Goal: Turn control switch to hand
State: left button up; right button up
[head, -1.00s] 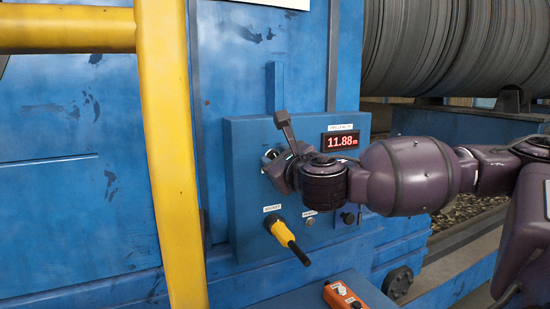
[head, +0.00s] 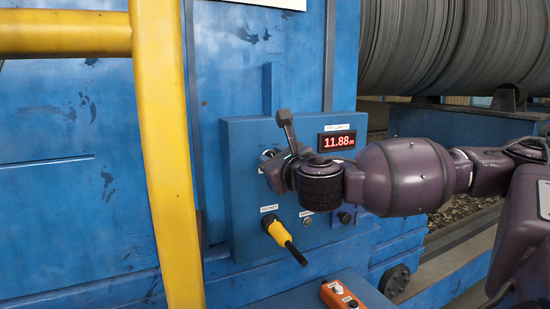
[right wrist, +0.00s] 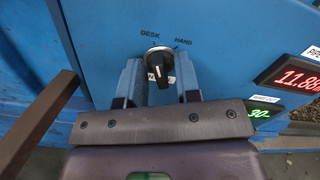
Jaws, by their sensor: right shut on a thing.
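The control switch (right wrist: 158,68) is a black knob with a silver collar on the blue panel (right wrist: 225,30). In the right wrist view the words DESK and HAND are printed above it. The panel also shows in the head view (head: 240,200). My right gripper (right wrist: 158,84) has its two blue-grey fingers on either side of the knob, shut on it. The knob covers part of a white label, and I cannot tell which word it points to. In the head view my right gripper (head: 272,170) is at the panel and largely hides the switch. My left gripper is not in view.
A red display (head: 337,141) reading 11.88 is right of the gripper. A yellow-and-black handle (head: 281,236) sticks out below. A yellow rail (head: 168,160) stands left. An orange box (head: 342,296) lies below the panel. A spiral pipe (head: 450,45) is behind right.

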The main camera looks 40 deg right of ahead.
jog(key=shift+d+m+p, duration=0.15)
jog(key=shift+m+p, duration=1.45)
jog(key=shift+m, duration=3.7)
jog(key=o, duration=0.6)
jog(key=shift+c, duration=0.2)
jog(key=shift+s+f, duration=0.1)
